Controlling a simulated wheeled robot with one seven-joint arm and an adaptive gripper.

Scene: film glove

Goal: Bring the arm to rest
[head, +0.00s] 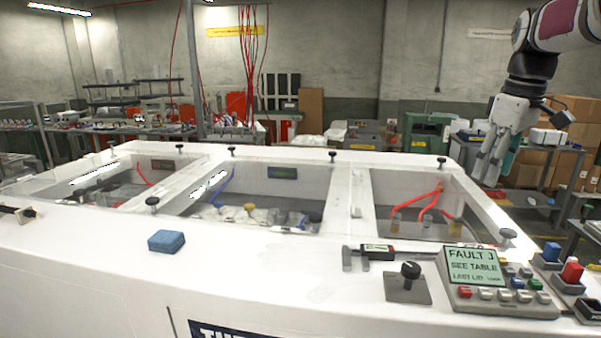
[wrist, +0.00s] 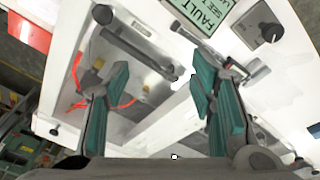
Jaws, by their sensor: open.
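My gripper (head: 492,165) hangs from my arm at the right of the head view, above the right end of the white machine. Its fingers point down and it touches nothing there. In the wrist view my gripper (wrist: 160,105) shows two teal finger pads spread apart with nothing between them. Beyond the fingers lie the white machine top, an open bay with red tubing (wrist: 78,75), and part of a fault display (wrist: 208,12).
The white machine (head: 300,275) has open bays. On its top are a blue sponge-like block (head: 166,241), a caliper-like tool (head: 378,251), a black knob (head: 410,270), a control panel (head: 490,285) reading FAULT, and a red button (head: 572,270). Cardboard boxes (head: 585,125) stand behind my gripper.

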